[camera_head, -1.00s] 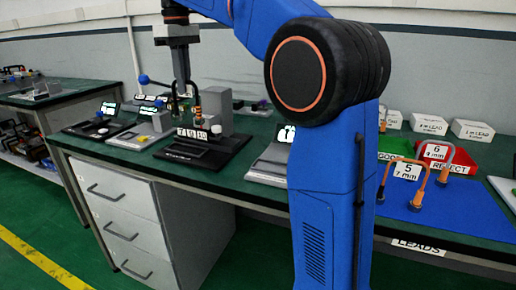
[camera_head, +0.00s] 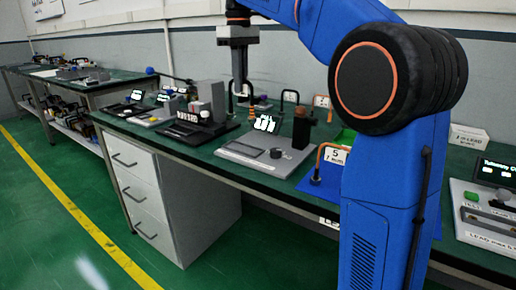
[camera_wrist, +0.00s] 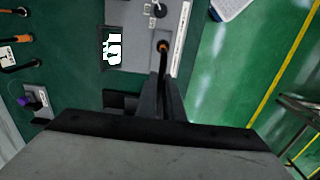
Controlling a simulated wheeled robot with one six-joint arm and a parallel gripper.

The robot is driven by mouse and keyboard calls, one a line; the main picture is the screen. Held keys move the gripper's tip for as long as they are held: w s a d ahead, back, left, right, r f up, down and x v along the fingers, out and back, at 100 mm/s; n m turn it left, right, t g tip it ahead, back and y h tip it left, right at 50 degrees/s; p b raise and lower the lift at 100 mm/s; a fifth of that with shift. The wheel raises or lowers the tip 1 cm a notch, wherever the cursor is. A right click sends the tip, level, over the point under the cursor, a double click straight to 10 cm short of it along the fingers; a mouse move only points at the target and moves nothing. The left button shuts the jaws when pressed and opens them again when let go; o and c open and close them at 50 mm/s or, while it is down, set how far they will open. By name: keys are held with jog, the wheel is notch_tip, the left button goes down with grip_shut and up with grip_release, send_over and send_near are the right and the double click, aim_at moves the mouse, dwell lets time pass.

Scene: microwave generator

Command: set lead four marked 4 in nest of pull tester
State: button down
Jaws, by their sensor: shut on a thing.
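My gripper (camera_head: 240,86) hangs over the bench, shut on a thin lead with an orange end (camera_head: 251,101). In the wrist view the orange end (camera_wrist: 163,47) sticks out beyond the fingertips of my gripper (camera_wrist: 166,92). The mark on the held lead cannot be read.
A lead labelled 5 (camera_head: 337,155) stands on a blue mat right of the tester, partly behind my arm. A black fixture with number labels (camera_head: 190,133) stands to the left. Another device with a display (camera_head: 488,205) is at the right. The floor in front is clear.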

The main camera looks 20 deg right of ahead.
notch_tip(320, 180, down, 10)
dwell(0.6)
jog(key=shift+d, duration=0.1)
jog(key=c, duration=1.9)
grip_release()
jog(key=shift+r, duration=0.1)
notch_tip(320, 180, up, 12)
jog(key=shift+r, duration=0.1)
